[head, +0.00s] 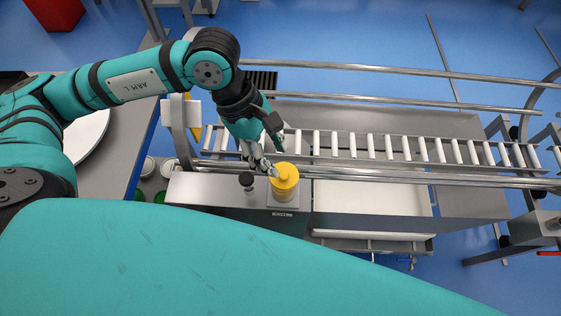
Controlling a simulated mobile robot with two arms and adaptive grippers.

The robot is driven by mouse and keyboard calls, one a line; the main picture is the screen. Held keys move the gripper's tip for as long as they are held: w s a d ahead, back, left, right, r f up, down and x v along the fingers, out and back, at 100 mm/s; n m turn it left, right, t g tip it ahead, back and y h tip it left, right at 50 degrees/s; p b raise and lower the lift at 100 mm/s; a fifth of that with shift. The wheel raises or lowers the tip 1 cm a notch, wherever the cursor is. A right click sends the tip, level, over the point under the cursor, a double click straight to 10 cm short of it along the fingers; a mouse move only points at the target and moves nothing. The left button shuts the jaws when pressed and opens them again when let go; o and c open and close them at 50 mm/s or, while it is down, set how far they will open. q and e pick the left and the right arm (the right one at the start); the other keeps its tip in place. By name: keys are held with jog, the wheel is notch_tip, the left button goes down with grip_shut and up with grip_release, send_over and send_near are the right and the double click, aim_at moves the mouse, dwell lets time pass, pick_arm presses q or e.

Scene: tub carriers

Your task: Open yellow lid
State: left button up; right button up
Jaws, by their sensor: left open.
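The yellow lid (284,177) is a small round knob-topped cap on a grey block-like stand at the left end of the roller conveyor. My left gripper (262,168) reaches down from the upper left and is open. Its fingertips are at the upper left edge of the yellow lid; I cannot tell whether they touch it. What lies under the lid is hidden. My right gripper is not in view.
A small black knob (247,180) stands just left of the lid. The roller conveyor (420,150) with metal rails runs to the right. A grey table with a white plate (87,135) is at the left. Blue floor is open beyond the rails.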

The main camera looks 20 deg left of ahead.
aim_at(284, 174)
pick_arm(q)
jog(key=shift+p+x, duration=0.4)
jog(key=shift+x, duration=2.2)
jog(key=shift+w, duration=0.1)
grip_shut()
